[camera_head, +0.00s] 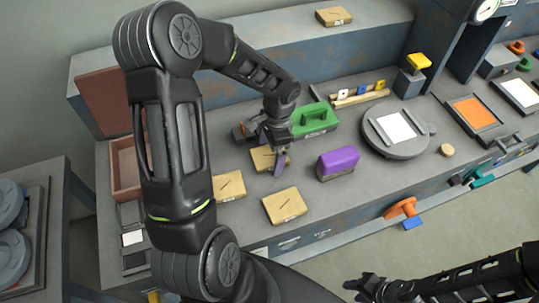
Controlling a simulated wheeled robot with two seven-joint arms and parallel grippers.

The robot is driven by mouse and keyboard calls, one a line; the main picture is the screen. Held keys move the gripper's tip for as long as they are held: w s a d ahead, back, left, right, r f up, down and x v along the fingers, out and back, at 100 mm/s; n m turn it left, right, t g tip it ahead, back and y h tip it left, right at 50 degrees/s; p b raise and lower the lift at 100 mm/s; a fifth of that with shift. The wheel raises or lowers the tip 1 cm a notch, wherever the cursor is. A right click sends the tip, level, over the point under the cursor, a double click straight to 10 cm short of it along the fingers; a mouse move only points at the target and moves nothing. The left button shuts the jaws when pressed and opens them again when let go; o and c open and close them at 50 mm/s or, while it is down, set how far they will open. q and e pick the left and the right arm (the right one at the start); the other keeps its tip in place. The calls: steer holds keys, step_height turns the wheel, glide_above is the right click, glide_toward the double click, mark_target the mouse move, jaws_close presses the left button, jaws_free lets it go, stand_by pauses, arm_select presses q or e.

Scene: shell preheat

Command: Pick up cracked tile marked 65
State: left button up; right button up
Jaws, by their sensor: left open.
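Several tan tiles lie on the grey bench, each with a dark line across it. One tile (258,157) is under my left gripper (271,151) and partly hidden by it. A second tile (285,206) lies nearer the front edge, a third (229,186) to its left. Another tan tile (334,16) lies on the raised back ledge. The numbers are too small to read, so I cannot tell which is 65. My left gripper is open, its fingers at the partly hidden tile; contact is unclear. My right gripper (368,287) is low at the bottom right, away from the tiles.
A green handled block (316,119) stands just right of my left gripper, and a purple block (338,162) stands right of the tiles. A round grey plate (385,142) with a white square is farther right. A reddish open tray (126,169) is at left.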

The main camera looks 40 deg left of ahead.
mark_target(270, 155)
arm_select(q)
steer(key=shift+c, duration=0.3)
steer(key=c, duration=1.7)
steer(key=shift+r, duration=0.1)
step_height(270, 155, up, 10)
steer(key=shift+f+b, duration=0.1)
steer(key=shift+b, duration=0.45)
